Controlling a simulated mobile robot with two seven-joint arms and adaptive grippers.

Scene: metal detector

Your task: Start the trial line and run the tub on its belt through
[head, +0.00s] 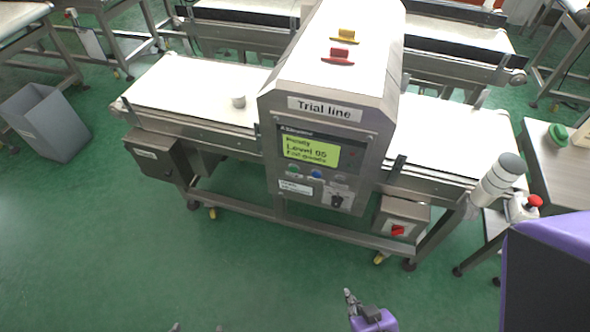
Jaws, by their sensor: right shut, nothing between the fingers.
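The machine labelled Trial line (325,109) stands ahead with a pale belt (185,85) passing through its detector housing. A small whitish tub (238,101) stands on the belt, left of the housing. A box with a red switch (398,230) hangs lower right. My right gripper (350,297) is shut and empty, low in front of the machine. Only tips of my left gripper (198,328) show, apart, at the bottom edge.
A grey bin (46,122) stands on the green floor at left. A red emergency button (533,201) and a grey-white cylinder (497,180) are at the belt's right end. A side table (562,165) stands at right. Floor before the machine is clear.

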